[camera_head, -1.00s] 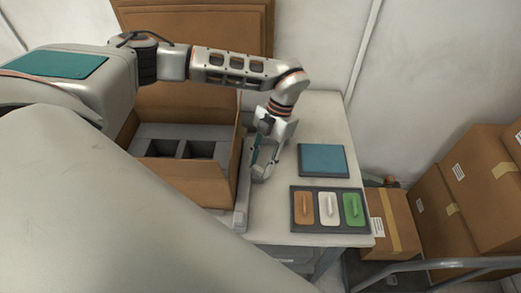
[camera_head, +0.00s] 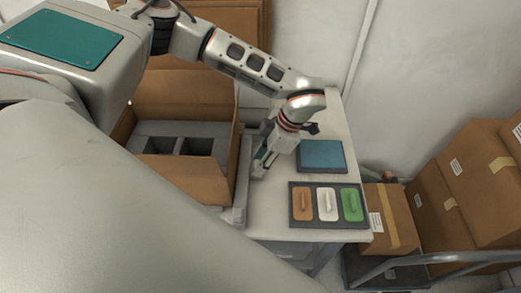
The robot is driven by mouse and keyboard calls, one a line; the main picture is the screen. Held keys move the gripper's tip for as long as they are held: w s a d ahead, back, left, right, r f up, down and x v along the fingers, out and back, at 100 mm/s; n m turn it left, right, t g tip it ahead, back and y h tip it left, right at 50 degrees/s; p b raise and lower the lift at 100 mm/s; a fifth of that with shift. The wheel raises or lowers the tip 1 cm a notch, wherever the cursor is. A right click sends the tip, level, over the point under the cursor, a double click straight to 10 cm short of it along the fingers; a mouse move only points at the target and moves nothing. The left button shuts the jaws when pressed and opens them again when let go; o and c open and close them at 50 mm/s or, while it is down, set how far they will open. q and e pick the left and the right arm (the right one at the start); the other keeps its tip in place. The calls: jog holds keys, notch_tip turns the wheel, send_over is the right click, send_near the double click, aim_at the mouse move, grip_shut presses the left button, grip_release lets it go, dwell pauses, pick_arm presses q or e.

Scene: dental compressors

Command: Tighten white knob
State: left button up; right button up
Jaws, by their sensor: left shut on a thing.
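My left gripper (camera_head: 262,163) points down at the strip of table beside the open cardboard box. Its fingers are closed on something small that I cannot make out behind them. The tips are close to a light grey bar (camera_head: 240,197) along the box's right side. No white knob shows clearly. A white piece with a raised handle (camera_head: 327,204) lies in a dark tray (camera_head: 316,225), between an orange piece (camera_head: 303,203) and a green piece (camera_head: 351,204). My left gripper is apart from this tray, up and left of it. My right gripper is not in view.
The open cardboard box (camera_head: 190,182) holds a grey insert with dark recesses. A blue square pad (camera_head: 321,156) lies on the white table (camera_head: 275,215) behind the tray. Cardboard boxes (camera_head: 448,205) and a cart rail (camera_head: 440,258) stand at the right. The table's front strip is clear.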

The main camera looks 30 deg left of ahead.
pick_arm(q)
jog(key=shift+m, duration=0.5)
jog(key=o, duration=1.1)
jog(key=shift+o, duration=0.2)
jog(key=v, duration=1.2)
jog(key=shift+s, duration=0.2)
